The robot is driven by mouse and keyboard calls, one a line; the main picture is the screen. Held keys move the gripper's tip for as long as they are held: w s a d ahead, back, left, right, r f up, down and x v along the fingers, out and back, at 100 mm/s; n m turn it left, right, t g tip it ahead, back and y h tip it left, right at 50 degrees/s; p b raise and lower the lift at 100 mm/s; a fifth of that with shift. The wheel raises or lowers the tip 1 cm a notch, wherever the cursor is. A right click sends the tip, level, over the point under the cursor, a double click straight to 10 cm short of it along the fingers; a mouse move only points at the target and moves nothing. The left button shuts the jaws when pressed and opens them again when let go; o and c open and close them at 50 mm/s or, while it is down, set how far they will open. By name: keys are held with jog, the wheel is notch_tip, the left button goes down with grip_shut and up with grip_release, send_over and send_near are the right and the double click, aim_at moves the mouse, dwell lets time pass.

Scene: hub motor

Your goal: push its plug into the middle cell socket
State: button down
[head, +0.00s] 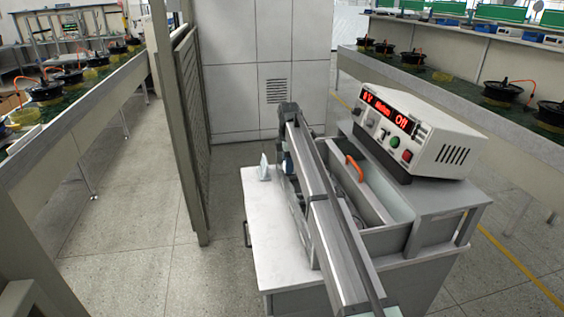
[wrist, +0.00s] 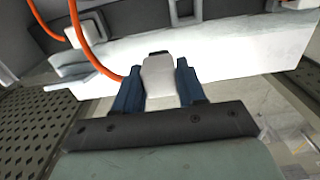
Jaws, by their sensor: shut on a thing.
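In the wrist view my gripper (wrist: 158,75) has its two blue fingers closed on a white plug (wrist: 160,82) with a dark tip. An orange cable (wrist: 76,32) curves down to the left of the plug and passes out of sight by the left finger. The plug is over or in front of a white surface, and I cannot tell whether it touches anything. In the head view my arm covers most of the gripper and the plug is not visible. I cannot make out the middle cell socket in either view; a grey square frame (wrist: 186,10) shows at the top of the wrist view.
A power unit (head: 405,130) reading "Off" stands on the right of the bench (head: 262,222). An orange piece (head: 355,168) shows by a grey tray (head: 385,205). A small white stand (head: 264,170) is on the bench's left. A perforated panel (head: 190,120) stands left of the bench.

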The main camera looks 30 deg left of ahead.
jog(key=d+f, duration=0.3)
jog(key=d, duration=0.3)
jog(key=shift+s+d, duration=0.2)
jog(key=shift+s, duration=0.1)
jog(key=shift+f, duration=0.2)
dwell(0.9)
jog(key=shift+f, duration=1)
jog(key=shift+f, duration=0.25)
jog(key=shift+f, duration=0.35)
jog(key=shift+f, duration=1.1)
dwell(3.3)
